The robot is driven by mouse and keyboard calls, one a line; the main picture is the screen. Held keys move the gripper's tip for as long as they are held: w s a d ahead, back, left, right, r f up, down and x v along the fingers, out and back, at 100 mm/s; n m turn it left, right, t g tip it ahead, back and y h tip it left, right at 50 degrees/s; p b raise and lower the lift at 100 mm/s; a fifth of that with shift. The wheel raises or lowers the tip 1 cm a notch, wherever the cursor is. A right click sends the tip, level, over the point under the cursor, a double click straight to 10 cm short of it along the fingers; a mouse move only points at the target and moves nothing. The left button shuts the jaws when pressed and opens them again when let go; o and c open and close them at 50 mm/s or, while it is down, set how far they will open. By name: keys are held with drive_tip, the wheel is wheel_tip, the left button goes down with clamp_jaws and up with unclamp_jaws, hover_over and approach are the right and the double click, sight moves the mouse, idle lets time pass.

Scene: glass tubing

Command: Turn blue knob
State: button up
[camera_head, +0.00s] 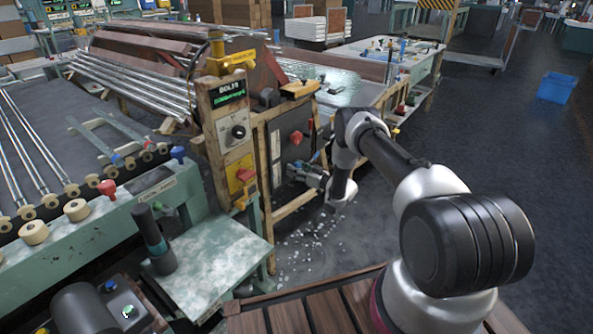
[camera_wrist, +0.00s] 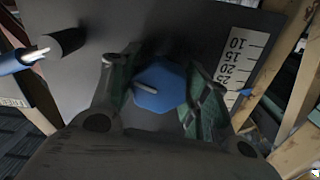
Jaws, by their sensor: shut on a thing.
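The blue knob (camera_wrist: 165,75) is many-sided, with a pale pointer bar on its face, and sits on a dark grey panel (camera_wrist: 200,30). In the wrist view my gripper (camera_wrist: 160,90) has its green-padded fingers on either side of the knob, closed on it. The pointer bar lies roughly across the picture, toward the left finger. A white printed scale (camera_wrist: 245,62) with numbers stands right of the knob.
A red knob (camera_head: 297,137) is above my gripper on the same panel. A wooden post (camera_head: 228,130) with a green display stands left. Pale fragments (camera_head: 310,235) litter the floor below. A green bench (camera_head: 215,260) is at front left. A blue-sleeved cable (camera_wrist: 20,60) is near the gripper.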

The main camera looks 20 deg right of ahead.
drive_tip(key=m, duration=0.4)
drive_tip(key=shift+m, duration=0.3)
drive_tip(key=m, duration=0.4)
drive_tip(key=shift+s+m, duration=0.1)
drive_tip(key=shift+m, duration=0.2)
drive_tip(key=m, duration=0.4)
drive_tip(key=shift+r, duration=0.1)
drive_tip(key=shift+m, duration=2.3)
drive_tip(key=o, duration=1)
drive_tip(key=shift+s, duration=0.1)
